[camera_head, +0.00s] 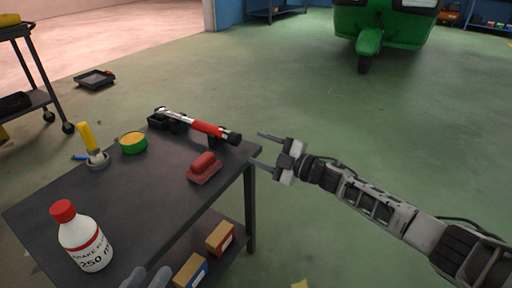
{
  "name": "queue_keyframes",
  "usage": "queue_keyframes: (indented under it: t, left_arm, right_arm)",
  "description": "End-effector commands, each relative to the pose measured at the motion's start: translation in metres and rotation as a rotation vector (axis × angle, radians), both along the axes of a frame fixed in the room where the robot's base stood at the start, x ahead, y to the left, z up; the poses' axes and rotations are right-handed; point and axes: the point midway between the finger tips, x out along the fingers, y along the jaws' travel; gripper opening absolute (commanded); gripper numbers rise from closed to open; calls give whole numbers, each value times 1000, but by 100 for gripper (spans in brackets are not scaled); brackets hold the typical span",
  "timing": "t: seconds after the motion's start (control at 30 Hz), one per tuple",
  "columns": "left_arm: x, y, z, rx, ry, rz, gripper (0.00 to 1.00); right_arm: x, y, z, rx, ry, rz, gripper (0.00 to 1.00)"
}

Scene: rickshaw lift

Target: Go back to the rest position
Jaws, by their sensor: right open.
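My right gripper (257,149) is at the end of the arm that comes in from the right. It is open and empty, with its two fingers apart and pointing left. Its fingertips are by the right edge of the dark table (133,190), close to the table's far right corner. Two grey rounded tips at the bottom edge of the picture look like part of my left gripper (147,278). Most of it is cut off, so its jaws cannot be judged.
On the table are a white bottle with a red cap (84,240), a yellow-handled tool (90,140), a green-rimmed tin (132,143), a red block (204,168) and a red-and-silver tool (205,127). Boxes (219,238) sit below.

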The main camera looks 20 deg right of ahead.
Motion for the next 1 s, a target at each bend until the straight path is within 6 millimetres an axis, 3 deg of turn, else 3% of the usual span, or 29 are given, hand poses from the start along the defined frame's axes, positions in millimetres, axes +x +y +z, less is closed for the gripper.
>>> queue_keyframes:
  t: [0.53, 1.0]
  left_arm:
    - [1, -1, 4, -9, 0, 6, 36]
    - [0, 0, 80, -6, 0, 4, 36]
  right_arm:
    - [-1, -2, 4, 2, -2, 3, 57]
    - [-1, -1, 80, 2, -2, 3, 57]
